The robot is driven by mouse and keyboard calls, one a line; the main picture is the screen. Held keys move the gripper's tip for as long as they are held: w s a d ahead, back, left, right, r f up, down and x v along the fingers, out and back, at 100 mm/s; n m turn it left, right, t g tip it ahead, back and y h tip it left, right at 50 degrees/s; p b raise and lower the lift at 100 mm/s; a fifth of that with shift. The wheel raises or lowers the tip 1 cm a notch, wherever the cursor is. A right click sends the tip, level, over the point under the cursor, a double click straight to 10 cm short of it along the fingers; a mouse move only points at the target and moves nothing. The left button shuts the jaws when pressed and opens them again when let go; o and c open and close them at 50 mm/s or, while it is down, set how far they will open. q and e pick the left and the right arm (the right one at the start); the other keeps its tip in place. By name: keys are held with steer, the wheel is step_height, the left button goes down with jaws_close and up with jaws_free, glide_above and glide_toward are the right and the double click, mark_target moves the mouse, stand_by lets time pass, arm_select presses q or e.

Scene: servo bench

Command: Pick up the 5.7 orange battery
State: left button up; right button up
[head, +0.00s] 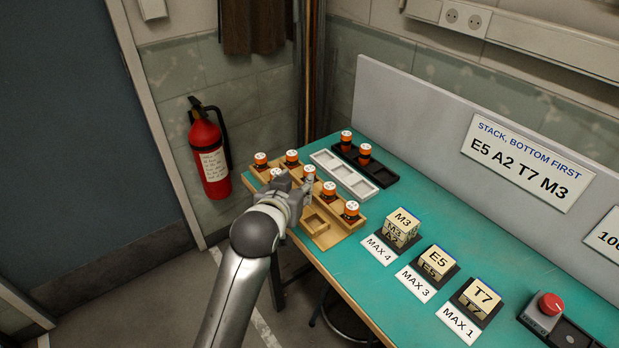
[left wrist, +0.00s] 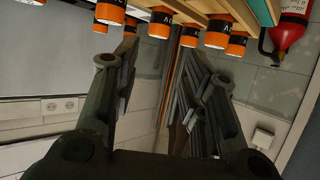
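Several orange batteries with white tops stand in the wooden tray (head: 325,238) at the bench's left end, among them a back-left one (head: 260,160), one beside it (head: 291,157) and a front-right one (head: 351,210). Their printed numbers are too small to read, so I cannot tell which is 5.7. My left gripper (head: 303,192) is over the tray's near side and partly hides it. In the left wrist view, its fingers (left wrist: 160,62) are apart with nothing held between them. An orange battery (left wrist: 160,22) shows beyond the gap. My right gripper is not in view.
A black tray (head: 382,178) holds two orange batteries; an empty white tray (head: 342,172) lies beside it. Lettered blocks (head: 401,226) stand on dark pads to the right. A red button (head: 551,304) sits far right. A grey panel (head: 420,105) backs the bench.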

arm_select(q)
glide_toward(310, 168)
steer(key=shift+x, duration=1.05)
steer(key=shift+f+x, duration=0.2)
steer(key=shift+x, duration=2.65)
steer(key=shift+s+a, duration=0.1)
steer(key=shift+c, duration=0.4)
steer(key=c, duration=0.7)
steer(key=shift+c, duration=0.4)
steer(key=shift+r, duration=0.15)
